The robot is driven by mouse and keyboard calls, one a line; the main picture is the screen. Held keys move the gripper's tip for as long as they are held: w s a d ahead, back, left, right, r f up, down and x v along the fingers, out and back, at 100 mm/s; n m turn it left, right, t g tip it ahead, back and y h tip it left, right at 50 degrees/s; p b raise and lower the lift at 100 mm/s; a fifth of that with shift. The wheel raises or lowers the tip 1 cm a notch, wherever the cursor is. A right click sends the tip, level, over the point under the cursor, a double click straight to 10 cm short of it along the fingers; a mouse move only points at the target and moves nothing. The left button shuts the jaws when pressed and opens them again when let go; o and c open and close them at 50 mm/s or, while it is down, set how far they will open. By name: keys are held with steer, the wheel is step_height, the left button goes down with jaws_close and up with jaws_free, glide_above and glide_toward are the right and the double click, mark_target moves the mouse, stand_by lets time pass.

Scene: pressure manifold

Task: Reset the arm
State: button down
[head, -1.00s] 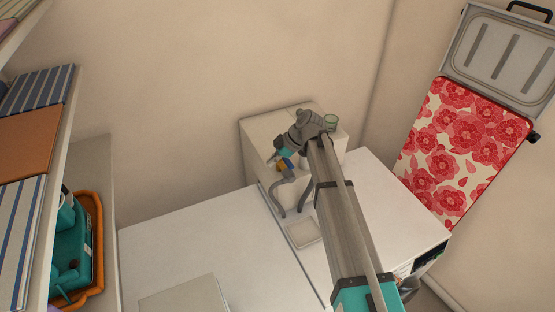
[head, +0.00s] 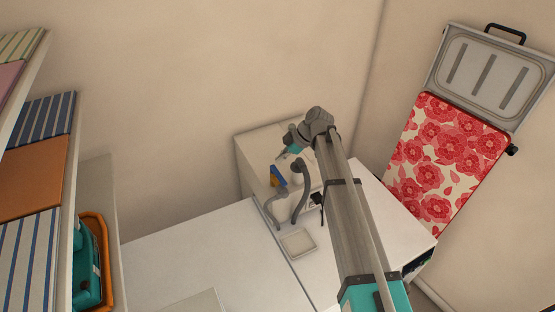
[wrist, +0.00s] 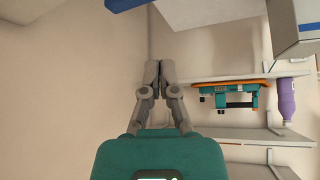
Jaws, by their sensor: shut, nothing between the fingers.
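My gripper (wrist: 158,72) is shut with its two grey fingertips together and nothing between them in the wrist view. In the head view my gripper (head: 283,154) is small, at the end of my raised arm, in front of the white box against the back wall. A blue and yellow part (head: 278,176) stands just below and apart from it, beside two curved grey hoses (head: 299,195). My arm hides part of the white box and counter.
A white counter (head: 200,250) runs along the wall, with a shallow square tray (head: 299,243). Shelves with striped boxes (head: 40,130) and a teal item in an orange tray (head: 98,235) stand at left. A purple bottle (wrist: 285,97) shows in the wrist view.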

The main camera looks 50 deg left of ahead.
steer(key=shift+w+r, duration=0.15)
steer(key=shift+r, duration=0.1)
stand_by(0.6)
steer(key=w+d+f+m+t+b, duration=0.2)
steer(key=w+d+f+m+b, duration=0.25)
steer(key=d, duration=0.75)
steer(key=w+d+f+m+t+b, duration=0.1)
steer(key=w+d+f+m, duration=0.35)
steer(key=d, duration=0.75)
steer(key=w+d+f+m+t+b, duration=0.2)
steer(key=w+d+m, duration=0.45)
steer(key=d, duration=0.65)
steer(key=s+d+f+m+h+b, duration=0.1)
steer(key=d+m, duration=0.3)
steer(key=d, duration=0.8)
steer(key=s+d+f+m+t+h+b, duration=0.1)
steer(key=d+f+m+b, duration=0.3)
steer(key=d, duration=0.8)
steer(key=s+d+f+m+h+b, duration=0.2)
steer(key=d+m, duration=0.4)
steer(key=d, duration=0.7)
steer(key=shift+f+t+b, duration=0.3)
steer(key=shift+f+b, duration=0.05)
steer(key=shift+f, duration=0.35)
steer(key=shift+d, duration=0.1)
